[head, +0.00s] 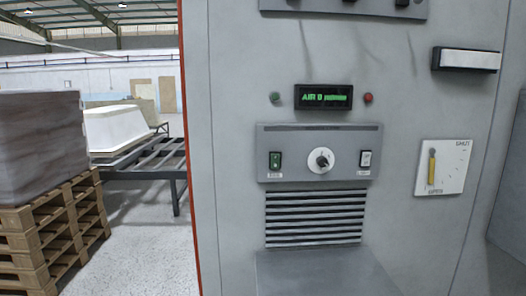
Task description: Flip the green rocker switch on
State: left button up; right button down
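The green rocker switch (275,160) sits at the left end of a raised grey control panel (320,135) on the front of a grey cabinet. A small label is under it. Its on or off position is too small to tell. Neither of my grippers shows in the head view.
A display with green text (323,97) is above the panel, between a green lamp (275,98) and a red lamp (368,98). Vent slats (314,217) and a grey ledge (325,273) are below. A white plate with a yellow lever (442,167) is right. Stacked pallets (55,235) stand left.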

aim_at(275, 159)
jog(key=i+j, duration=0.2)
jog(key=i, duration=0.2)
jog(key=i+j, duration=0.2)
jog(key=i, duration=0.25)
